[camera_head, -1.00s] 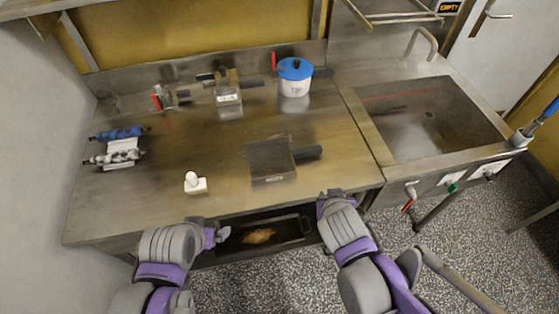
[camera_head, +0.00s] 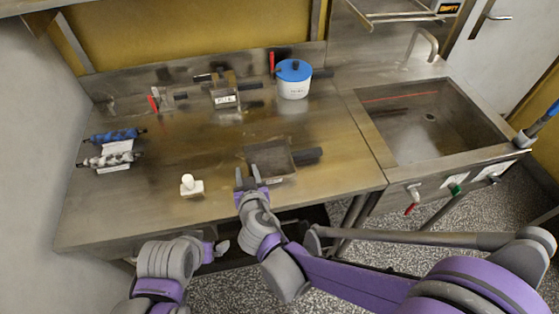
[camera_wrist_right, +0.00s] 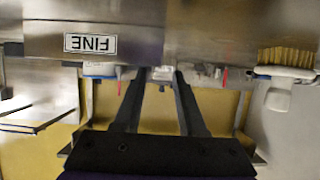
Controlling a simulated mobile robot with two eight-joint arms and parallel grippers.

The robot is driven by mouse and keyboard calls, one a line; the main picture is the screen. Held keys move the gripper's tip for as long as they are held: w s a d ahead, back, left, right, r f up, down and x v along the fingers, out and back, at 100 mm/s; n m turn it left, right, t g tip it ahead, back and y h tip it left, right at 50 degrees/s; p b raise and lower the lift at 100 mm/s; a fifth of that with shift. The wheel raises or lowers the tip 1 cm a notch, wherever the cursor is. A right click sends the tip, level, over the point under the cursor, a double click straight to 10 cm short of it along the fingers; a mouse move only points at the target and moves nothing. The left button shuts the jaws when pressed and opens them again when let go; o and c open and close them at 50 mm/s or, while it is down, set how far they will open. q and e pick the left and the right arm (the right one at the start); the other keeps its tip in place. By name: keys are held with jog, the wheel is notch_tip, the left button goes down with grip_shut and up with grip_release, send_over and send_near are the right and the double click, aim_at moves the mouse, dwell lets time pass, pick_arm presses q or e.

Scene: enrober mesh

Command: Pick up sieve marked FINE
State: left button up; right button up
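A square metal sieve (camera_head: 277,161) with a dark handle pointing right lies near the front middle of the worktop. The label FINE reads upside down on its front wall in the right wrist view (camera_wrist_right: 90,24); in the head view the label is not legible. My right gripper (camera_head: 254,174) is open and empty, at the sieve's left front side, with its fingers pointing toward the back. Its two spread fingers also show in the right wrist view (camera_wrist_right: 160,80). My left gripper (camera_head: 221,248) is low in front of the worktop's edge; its opening is unclear.
A white brush-like item (camera_head: 191,187) stands left of the right gripper. Another labelled metal container (camera_head: 224,98) and a blue-lidded pot (camera_head: 293,82) stand at the back. Rollers (camera_head: 112,152) lie at the left. A sink (camera_head: 430,120) is at the right.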

jog(key=x, duration=0.5)
jog(key=shift+s+d+f, duration=0.15)
jog(key=shift+f, duration=0.1)
grip_shut()
dwell(1.1)
